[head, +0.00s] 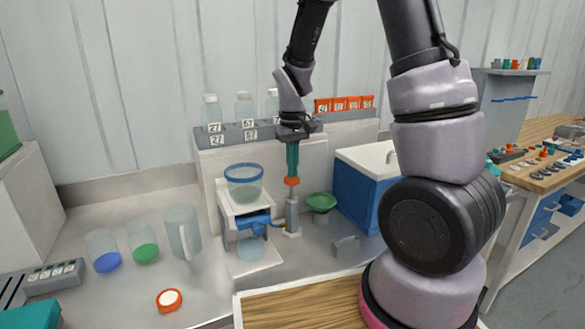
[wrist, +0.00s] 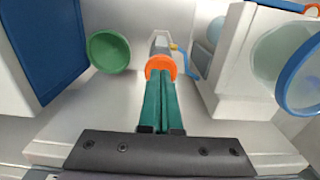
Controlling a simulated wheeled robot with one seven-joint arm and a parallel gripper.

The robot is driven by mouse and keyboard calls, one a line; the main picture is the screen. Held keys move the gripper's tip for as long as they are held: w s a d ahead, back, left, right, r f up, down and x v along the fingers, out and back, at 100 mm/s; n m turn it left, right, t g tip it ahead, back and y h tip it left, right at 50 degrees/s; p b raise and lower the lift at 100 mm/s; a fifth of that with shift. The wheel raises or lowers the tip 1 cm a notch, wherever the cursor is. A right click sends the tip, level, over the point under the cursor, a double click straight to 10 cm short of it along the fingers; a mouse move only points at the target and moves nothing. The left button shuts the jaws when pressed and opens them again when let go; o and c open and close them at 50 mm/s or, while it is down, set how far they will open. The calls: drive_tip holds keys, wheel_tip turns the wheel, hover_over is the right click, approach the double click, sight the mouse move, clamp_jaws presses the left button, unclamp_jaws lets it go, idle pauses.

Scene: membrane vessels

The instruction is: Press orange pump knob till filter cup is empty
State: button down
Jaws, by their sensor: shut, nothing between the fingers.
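The orange pump knob (head: 292,181) tops a grey cylindrical pump (head: 292,213) on the bench. In the wrist view the knob (wrist: 161,66) lies at my fingertips. My gripper (head: 292,172) is shut and empty, pointing down with its green fingers right over the knob, seemingly touching it. The filter cup (head: 244,190), clear with a blue rim, sits on a white stand (head: 225,205) left of the pump; some greenish content seems to show low in it. The cup is partly in the wrist view (wrist: 290,65).
A green funnel-like dish (head: 320,201) and a blue box (head: 358,192) stand right of the pump. Labelled bottles (head: 244,108) line the shelf behind.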

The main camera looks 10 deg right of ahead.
sight(293, 181)
wheel_tip(293, 181, down, 4)
drive_tip(key=shift+f, duration=0.2)
drive_tip(key=shift+s+f, duration=0.1)
idle(0.3)
drive_tip(key=shift+r, duration=0.25)
wheel_tip(293, 181, up, 14)
idle(0.9)
